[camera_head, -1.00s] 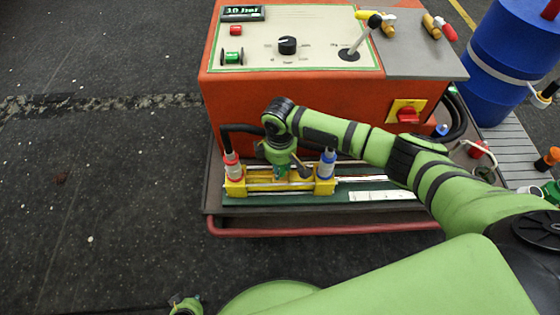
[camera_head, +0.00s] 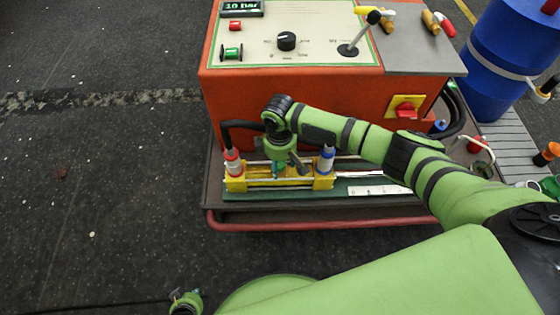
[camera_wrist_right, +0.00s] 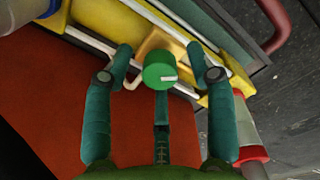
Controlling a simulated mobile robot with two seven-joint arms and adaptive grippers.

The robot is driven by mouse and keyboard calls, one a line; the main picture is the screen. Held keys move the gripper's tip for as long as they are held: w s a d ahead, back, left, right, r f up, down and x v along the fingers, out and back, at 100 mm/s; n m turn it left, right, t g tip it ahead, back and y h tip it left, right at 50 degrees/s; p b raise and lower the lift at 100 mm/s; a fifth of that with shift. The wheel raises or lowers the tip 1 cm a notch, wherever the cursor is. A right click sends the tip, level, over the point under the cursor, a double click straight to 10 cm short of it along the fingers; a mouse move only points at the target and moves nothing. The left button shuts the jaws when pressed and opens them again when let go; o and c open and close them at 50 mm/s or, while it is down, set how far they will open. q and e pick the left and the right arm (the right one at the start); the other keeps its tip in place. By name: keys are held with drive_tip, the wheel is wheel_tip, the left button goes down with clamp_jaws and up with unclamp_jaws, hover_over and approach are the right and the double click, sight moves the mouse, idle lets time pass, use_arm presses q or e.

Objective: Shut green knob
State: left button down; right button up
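The green knob (camera_wrist_right: 160,72) is round with a white mark and sits on the yellow clamp fixture (camera_wrist_right: 107,22) in the right wrist view. My right gripper (camera_wrist_right: 160,62) is open, with one finger on each side of the knob and a visible gap on both sides. In the head view my right gripper (camera_head: 284,168) points down at the yellow fixture (camera_head: 235,184), between the red-collared and blue-collared cylinders, and the knob is not clearly seen there. My left gripper (camera_head: 185,302) is at the bottom edge, away from the fixture; its fingers are too unclear to judge.
The orange machine (camera_head: 300,95) with a control panel stands right behind the fixture. A red-collared cylinder (camera_head: 232,165) and a blue-collared cylinder (camera_head: 327,160) flank the gripper. A blue barrel (camera_head: 510,60) stands at the right. The floor at left is clear.

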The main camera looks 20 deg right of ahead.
sight(280, 165)
wheel_tip(280, 165, up, 12)
idle(0.6)
drive_tip(key=shift+a, duration=0.1)
